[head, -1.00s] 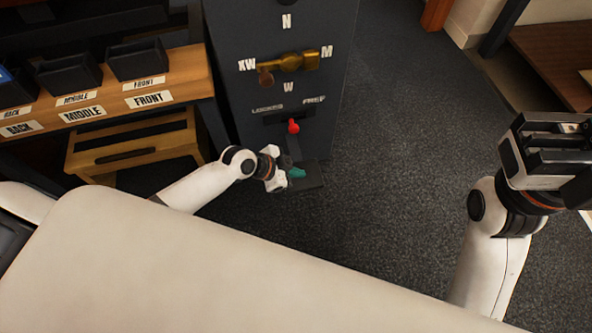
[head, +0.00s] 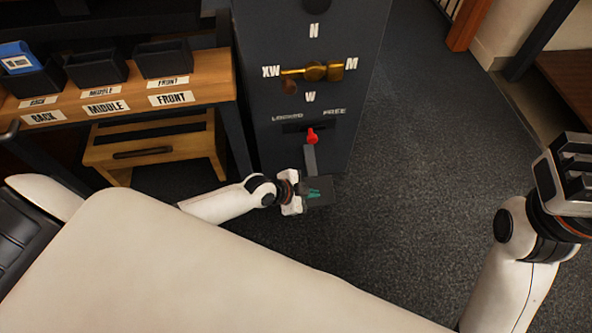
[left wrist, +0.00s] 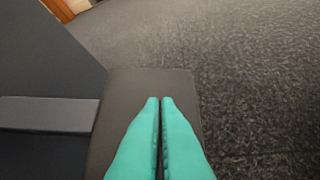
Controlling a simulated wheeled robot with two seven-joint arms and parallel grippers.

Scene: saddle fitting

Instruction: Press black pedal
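The black pedal (head: 323,201) is a flat dark pad on a grey bar, low at the front of the dark cabinet. My left gripper (head: 314,193) is over the pad, its teal fingers overlapping it in the head view. In the left wrist view the pedal (left wrist: 150,82) lies under and ahead of the teal fingertips (left wrist: 160,101). The fingers are side by side with only a thin dark line between them, holding nothing. I cannot tell for certain whether they touch the pad. My right gripper (head: 570,165) is raised at the right edge, away from the pedal; its finger gap is unclear.
The dark cabinet (head: 345,95) has a brass knob (head: 315,71) and a red lever (head: 312,136) above the pedal. A wooden shelf (head: 215,75) with black bins and a wooden stool (head: 150,150) stand at left. Carpet right of the cabinet is clear.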

